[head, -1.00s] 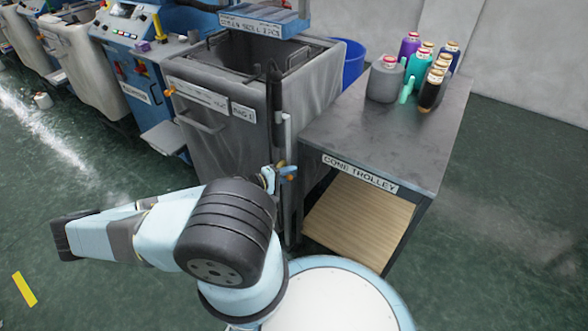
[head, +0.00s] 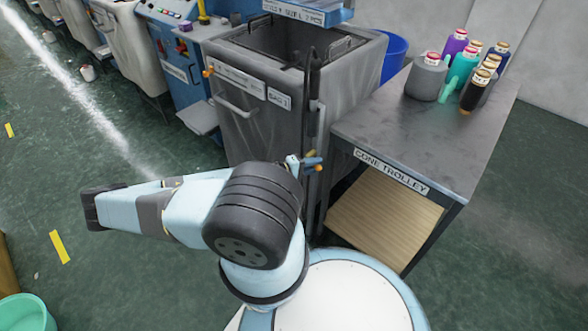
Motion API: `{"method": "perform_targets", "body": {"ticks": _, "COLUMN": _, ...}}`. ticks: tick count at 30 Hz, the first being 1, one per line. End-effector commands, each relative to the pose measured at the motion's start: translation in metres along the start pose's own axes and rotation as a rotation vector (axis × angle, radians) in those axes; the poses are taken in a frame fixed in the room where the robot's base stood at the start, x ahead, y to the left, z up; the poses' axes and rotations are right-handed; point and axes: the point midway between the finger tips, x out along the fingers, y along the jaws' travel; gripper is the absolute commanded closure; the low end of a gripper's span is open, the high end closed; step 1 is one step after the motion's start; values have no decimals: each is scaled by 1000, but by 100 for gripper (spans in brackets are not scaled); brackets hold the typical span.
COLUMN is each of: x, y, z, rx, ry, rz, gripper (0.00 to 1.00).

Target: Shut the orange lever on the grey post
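A small orange lever (head: 313,168) with a blue part beside it sits on a slim grey post (head: 315,198) at the right front corner of the grey bin, left of the trolley. In the head view it is just above and right of the dark elbow of my arm. A small pale piece, probably the end of my gripper (head: 293,164), shows just left of the lever. The rest of the gripper is hidden behind my arm. I cannot tell whether it touches the lever or whether its fingers are open.
The grey bin (head: 240,127) stands behind the post. The cone trolley (head: 395,130) is close on the right, with several yarn cones at its back. Blue machines (head: 178,78) line the back left. A green bucket (head: 25,313) is at the lower left. The left floor is mostly clear.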

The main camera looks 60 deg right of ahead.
Motion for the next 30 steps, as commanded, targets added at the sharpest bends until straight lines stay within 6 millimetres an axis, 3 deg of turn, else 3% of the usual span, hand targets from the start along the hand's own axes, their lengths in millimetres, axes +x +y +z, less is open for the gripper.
{"method": "perform_targets", "body": {"ticks": 21, "x": -93, "y": -1, "z": 3, "rx": -2, "ry": 2, "rz": 0, "gripper": 73}}
{"method": "perform_targets", "body": {"ticks": 30, "x": -116, "y": -1, "z": 4, "rx": -2, "ry": 0, "rz": 0, "gripper": 73}}
